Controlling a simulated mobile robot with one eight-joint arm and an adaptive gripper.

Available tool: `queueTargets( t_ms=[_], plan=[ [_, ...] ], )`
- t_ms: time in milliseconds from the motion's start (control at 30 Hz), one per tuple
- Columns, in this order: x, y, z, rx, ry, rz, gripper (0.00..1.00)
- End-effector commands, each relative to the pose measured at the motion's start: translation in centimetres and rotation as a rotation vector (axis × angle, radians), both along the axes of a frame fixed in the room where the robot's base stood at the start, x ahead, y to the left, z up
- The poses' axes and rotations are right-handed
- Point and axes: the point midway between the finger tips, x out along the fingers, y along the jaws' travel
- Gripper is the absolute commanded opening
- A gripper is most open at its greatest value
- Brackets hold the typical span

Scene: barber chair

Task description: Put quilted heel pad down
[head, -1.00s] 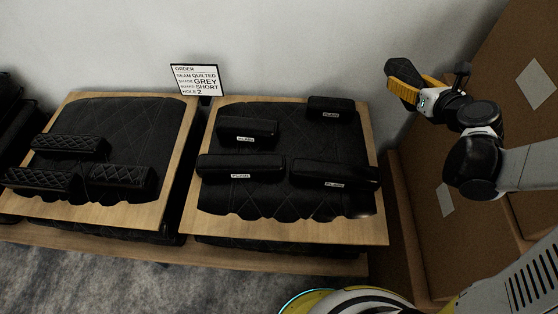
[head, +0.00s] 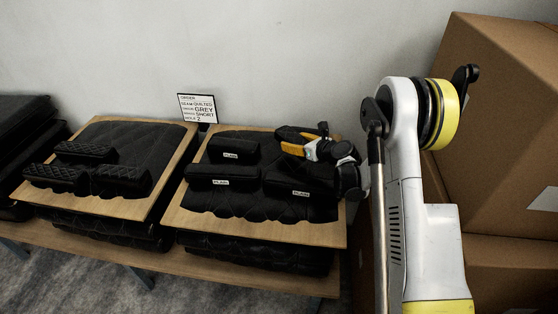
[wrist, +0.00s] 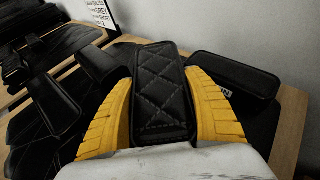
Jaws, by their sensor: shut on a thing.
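My gripper (head: 292,147) is shut on a black quilted heel pad (wrist: 160,95); its yellow fingers press both long sides in the wrist view. The pad's dark end (head: 288,133) also shows in the head view. My gripper is over the back right part of the right board (head: 185,218), among pads labelled PLAIN. I cannot tell whether the held pad touches anything beneath it. One plain pad (wrist: 233,82) lies close to the right of the held pad in the wrist view. Three quilted pads (head: 86,151) lie on the left board (head: 152,212).
Other plain pads (head: 235,150) sit on the right board's dark quilted cushion. An order sign (head: 197,107) behind reads seam quilted, shade grey, board short, hole 2. The wall is close behind. Large cardboard boxes (head: 500,110) stand at the right. The cushion's front strip is clear.

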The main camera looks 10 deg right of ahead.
Motion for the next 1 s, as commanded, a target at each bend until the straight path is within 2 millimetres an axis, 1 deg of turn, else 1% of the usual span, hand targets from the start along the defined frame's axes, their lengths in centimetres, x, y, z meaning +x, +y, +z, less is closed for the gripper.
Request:
queueTargets(
  t_ms=[33, 100, 200, 367, 600, 833, 967, 1000],
  plan=[
    [0.7, 0.9, -1.1, 0.0, 0.0, 0.002, 0.22],
    [1.6, 1.9, -1.8, 0.0, 0.0, 0.002, 0.22],
    [2.4, 2.8, -2.3, 0.0, 0.0, 0.0, 0.22],
    [2.8, 3.2, -3.0, -0.001, 0.0, -0.002, 0.22],
    [2.8, 3.2, -6.6, -0.001, 0.0, -0.002, 0.22],
    [2.7, 3.1, -6.4, -0.001, 0.0, -0.002, 0.22],
    [2.7, 3.1, -6.7, -0.001, 0.0, -0.002, 0.22],
    [2.7, 3.1, -6.8, 0.0, 0.0, -0.001, 0.62]
  ],
)
